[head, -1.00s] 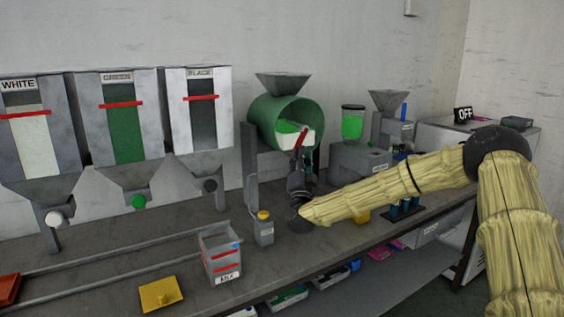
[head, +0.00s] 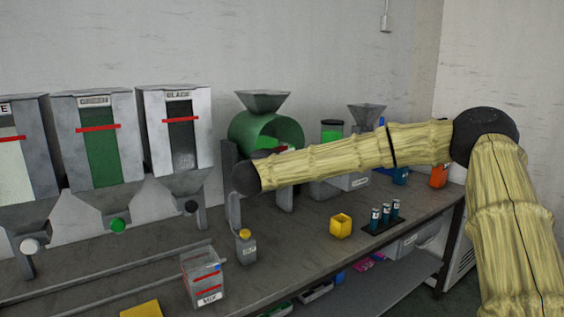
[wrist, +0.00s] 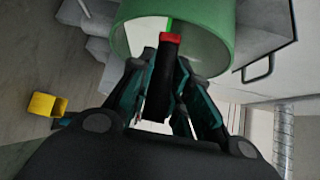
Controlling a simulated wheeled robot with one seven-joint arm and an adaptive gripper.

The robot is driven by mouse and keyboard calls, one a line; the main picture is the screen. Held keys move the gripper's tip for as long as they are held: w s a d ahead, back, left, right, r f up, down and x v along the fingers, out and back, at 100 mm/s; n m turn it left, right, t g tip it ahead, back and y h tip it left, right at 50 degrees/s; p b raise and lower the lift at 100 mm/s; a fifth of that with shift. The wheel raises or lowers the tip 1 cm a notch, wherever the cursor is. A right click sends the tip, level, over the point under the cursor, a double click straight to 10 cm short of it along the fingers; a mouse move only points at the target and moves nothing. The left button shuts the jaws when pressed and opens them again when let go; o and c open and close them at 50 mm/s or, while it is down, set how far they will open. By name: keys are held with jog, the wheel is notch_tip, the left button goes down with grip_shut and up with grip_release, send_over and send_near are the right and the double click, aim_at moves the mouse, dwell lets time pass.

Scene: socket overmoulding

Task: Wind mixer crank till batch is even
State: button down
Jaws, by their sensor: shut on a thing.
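The mixer is a green drum (head: 245,128) with a grey hopper on top, at the back of the bench in the head view. The drum (wrist: 222,25) also fills the top of the wrist view, with a pale inside and a bright green strip. The crank (wrist: 170,38) shows there as a dark bar with a red end, in front of the drum's mouth. My gripper (wrist: 163,78) is shut on the crank, its teal-and-dark fingers on either side of the bar. In the head view my forearm hides the gripper and most of the crank. How even the batch is cannot be told.
White, green (head: 103,145) and black bins stand at left. A grey MIX box (head: 204,277) and a yellow-capped bottle (head: 245,246) stand in front. A yellow block (head: 341,226) and several vials (head: 386,215) sit right of them. The bench between is partly clear.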

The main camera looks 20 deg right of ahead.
notch_tip(320, 180, up, 3)
jog(key=shift+r+m+g+y+p, duration=0.1)
jog(key=shift+m+g+y+p, duration=0.6)
jog(key=shift+m+p, duration=0.35)
jog(key=d+r+m+g+y+p, duration=0.2)
jog(key=d+r+m+y+p, duration=0.1)
jog(key=p, duration=0.7)
jog(key=shift+w+d+r+m+g+y, duration=0.4)
jog(key=shift+d+r+y, duration=0.2)
jog(key=shift+r+y, duration=0.75)
jog(key=shift+d, duration=0.15)
jog(key=c, duration=1.3)
grip_release()
jog(key=shift+f, duration=0.1)
